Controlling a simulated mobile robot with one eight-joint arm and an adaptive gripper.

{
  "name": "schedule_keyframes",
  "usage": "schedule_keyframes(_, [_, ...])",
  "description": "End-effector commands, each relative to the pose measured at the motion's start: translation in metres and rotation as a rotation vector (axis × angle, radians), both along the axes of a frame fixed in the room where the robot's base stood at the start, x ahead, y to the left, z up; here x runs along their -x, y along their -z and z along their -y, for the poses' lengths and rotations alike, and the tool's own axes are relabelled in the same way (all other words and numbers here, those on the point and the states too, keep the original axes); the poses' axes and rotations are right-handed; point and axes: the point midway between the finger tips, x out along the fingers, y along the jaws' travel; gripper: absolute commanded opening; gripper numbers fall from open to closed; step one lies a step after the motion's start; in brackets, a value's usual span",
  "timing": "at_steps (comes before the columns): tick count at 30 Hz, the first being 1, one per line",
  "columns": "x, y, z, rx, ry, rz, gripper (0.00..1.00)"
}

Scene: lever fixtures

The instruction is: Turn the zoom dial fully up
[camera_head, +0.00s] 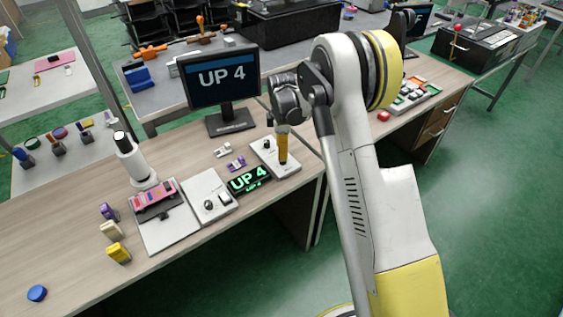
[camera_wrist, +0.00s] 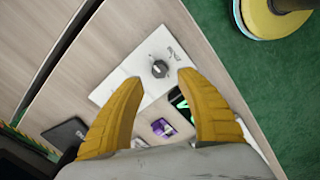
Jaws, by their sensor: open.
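A dark round dial (camera_wrist: 160,68) with a pale pointer mark stands on a white plate (camera_wrist: 126,75) in the wrist view. A small printed mark lies beside it. In the head view, this white plate (camera_head: 292,168) is on the right part of the desk. My gripper (camera_head: 283,158) points down over the plate, and its yellow fingers hide most of the dial there. In the wrist view my gripper (camera_wrist: 157,78) is open, with the fingers wide apart and nothing between them. The dial appears ahead of the gap, apart from both fingers.
A small display (camera_head: 249,180) and a monitor (camera_head: 221,80) both read "UP 4". Left of the display is another white plate (camera_head: 200,188) with a knob and a switch. A purple object (camera_head: 236,163) lies behind the display. A white cylinder device (camera_head: 134,160) stands farther left.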

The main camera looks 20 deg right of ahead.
Motion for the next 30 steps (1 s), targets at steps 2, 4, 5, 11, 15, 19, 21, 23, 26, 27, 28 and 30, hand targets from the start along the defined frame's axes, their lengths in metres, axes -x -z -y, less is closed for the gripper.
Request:
schedule_keyframes(2, [0.000, 0.019, 0.000, 0.000, 0.000, 0.000, 0.43])
schedule_keyframes(4, [0.000, 0.030, 0.000, 0.000, 0.001, 0.000, 0.43])
schedule_keyframes(5, [0.000, 0.034, 0.000, 0.000, 0.001, 0.000, 0.43])
schedule_keyframes(11, [0.000, 0.049, 0.000, 0.000, 0.001, 0.001, 0.43])
schedule_keyframes(15, [0.000, 0.051, 0.000, 0.000, 0.001, 0.001, 0.43])
schedule_keyframes(19, [0.000, 0.050, 0.000, 0.000, 0.001, 0.001, 0.43])
schedule_keyframes(21, [0.000, 0.050, 0.000, 0.000, 0.001, 0.001, 0.30])
schedule_keyframes(23, [0.000, 0.050, 0.000, 0.000, 0.001, 0.001, 0.12])
schedule_keyframes(26, [0.000, 0.050, 0.000, 0.000, 0.001, 0.001, 0.00])
schedule_keyframes(27, [0.000, 0.050, 0.000, 0.000, 0.001, 0.001, 0.00])
schedule_keyframes(28, [0.000, 0.050, 0.000, 0.000, 0.001, 0.001, 0.00])
schedule_keyframes(30, [0.000, 0.050, 0.000, 0.000, 0.001, 0.000, 0.00])
